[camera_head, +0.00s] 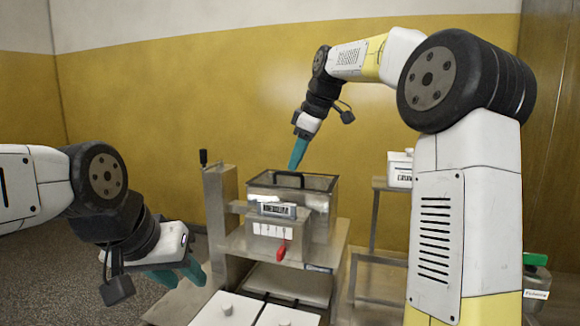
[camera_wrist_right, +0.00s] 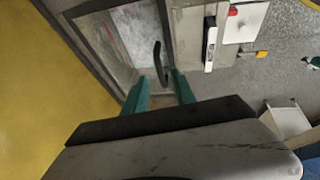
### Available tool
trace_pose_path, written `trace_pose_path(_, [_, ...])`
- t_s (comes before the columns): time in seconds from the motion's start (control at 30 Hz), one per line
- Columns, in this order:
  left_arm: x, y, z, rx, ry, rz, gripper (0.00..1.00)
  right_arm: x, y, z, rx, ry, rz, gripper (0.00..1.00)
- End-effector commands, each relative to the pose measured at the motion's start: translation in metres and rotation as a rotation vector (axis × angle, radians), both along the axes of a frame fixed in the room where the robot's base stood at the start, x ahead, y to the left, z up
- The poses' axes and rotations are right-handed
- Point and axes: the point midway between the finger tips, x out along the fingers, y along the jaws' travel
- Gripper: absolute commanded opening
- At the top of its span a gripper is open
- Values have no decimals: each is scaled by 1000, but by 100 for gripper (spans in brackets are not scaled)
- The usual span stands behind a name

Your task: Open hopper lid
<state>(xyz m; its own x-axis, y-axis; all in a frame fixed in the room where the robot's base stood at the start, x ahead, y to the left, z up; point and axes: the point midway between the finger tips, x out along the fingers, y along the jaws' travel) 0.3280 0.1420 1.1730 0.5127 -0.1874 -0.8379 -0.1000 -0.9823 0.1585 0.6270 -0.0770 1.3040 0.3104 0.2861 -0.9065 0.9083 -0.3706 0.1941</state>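The hopper lid (camera_head: 262,178) is a dark-framed, see-through panel lying flat on the metal hopper. Its black curved handle (camera_head: 289,180) also shows in the right wrist view (camera_wrist_right: 159,62). My right gripper (camera_head: 297,166) points down just above the lid near the handle. In the right wrist view its teal fingers (camera_wrist_right: 160,84) are apart, with the handle's near end between or just beyond the tips; contact cannot be told. My left gripper (camera_head: 183,277) is at the lower left, away from the hopper, with its teal fingers apart and empty.
A small display (camera_head: 277,209) and a red lever (camera_head: 281,250) are on the machine's front. A black-knobbed post (camera_head: 203,158) stands to its left. White-lidded bins (camera_head: 228,308) sit below in front. A side table with a white box (camera_head: 399,168) is at the right.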

Motion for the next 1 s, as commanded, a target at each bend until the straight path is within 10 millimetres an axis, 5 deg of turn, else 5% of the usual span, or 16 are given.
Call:
trace_pose_path(0.2, [0,0,0,0,0,0,36,7,7,-22,0,0,0,33])
trace_pose_path(0.53, [0,0,0,0,0,0,36,9,8,-26,0,-1,-2,33])
trace_pose_path(0.7, [0,0,0,0,0,0,36,9,8,-26,0,-1,-2,0])
trace_pose_path(1.0, [0,0,0,0,0,0,36,9,8,-26,0,-1,-2,0])
